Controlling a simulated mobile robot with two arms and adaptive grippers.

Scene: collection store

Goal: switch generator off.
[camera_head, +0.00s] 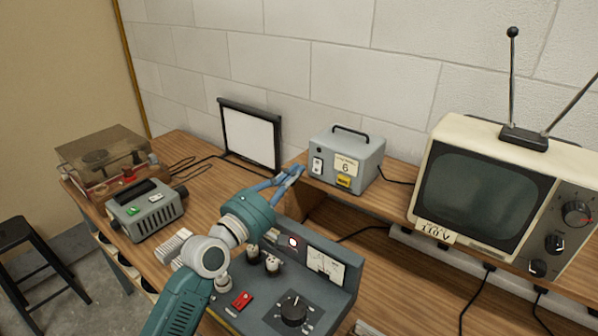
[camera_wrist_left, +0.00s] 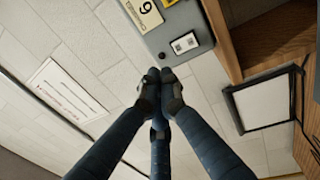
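A grey box with a black carry handle and a card reading 6 (camera_head: 359,149), which I take as the generator, stands on the raised shelf against the wall. Its front has a white switch plate with a dark mark at left, the card and a yellow label. In the left wrist view the box (camera_wrist_left: 205,62) is upside down at the top, with the switch plate (camera_wrist_left: 184,43) near my fingertips. My left gripper (camera_head: 291,173) is in front of and left of the box, fingers together and empty; it also shows in the left wrist view (camera_wrist_left: 159,78). My right gripper is out of view.
An old television (camera_head: 480,195) stands right of the box. A dark-framed white panel (camera_head: 250,136) leans at the left. A grey console (camera_head: 325,240) with knobs and a lit red lamp sits below my arm. A small grey device (camera_head: 145,210) and a turntable (camera_head: 100,155) stand further left.

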